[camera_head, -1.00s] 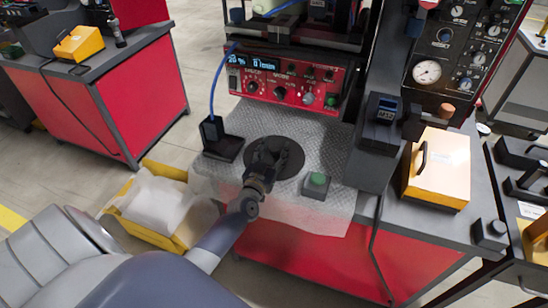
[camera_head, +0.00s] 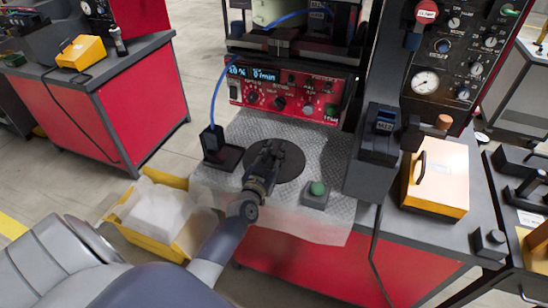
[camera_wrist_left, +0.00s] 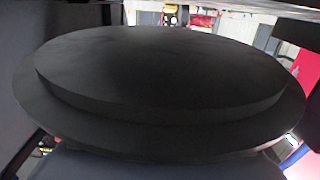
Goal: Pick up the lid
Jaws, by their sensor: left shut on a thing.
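The lid (camera_head: 289,163) is a round, flat, dark disc over the grey textured mat on the bench, below the red control panel. In the left wrist view the lid (camera_wrist_left: 160,75) fills most of the picture as a wide stepped black disc. My left gripper (camera_head: 271,150) comes in from the front and is shut on the lid, covering its left and middle part. The fingertips' contact is hidden. I cannot tell whether the lid is clear of the mat. My right gripper is not in view.
A green button box (camera_head: 315,194) stands right of the lid. A black stand (camera_head: 222,157) with a blue cable stands left. A yellow bin (camera_head: 160,248) with white contents is at the bench's left. A yellow case (camera_head: 440,178) sits at right. The red control panel (camera_head: 285,95) bounds the back.

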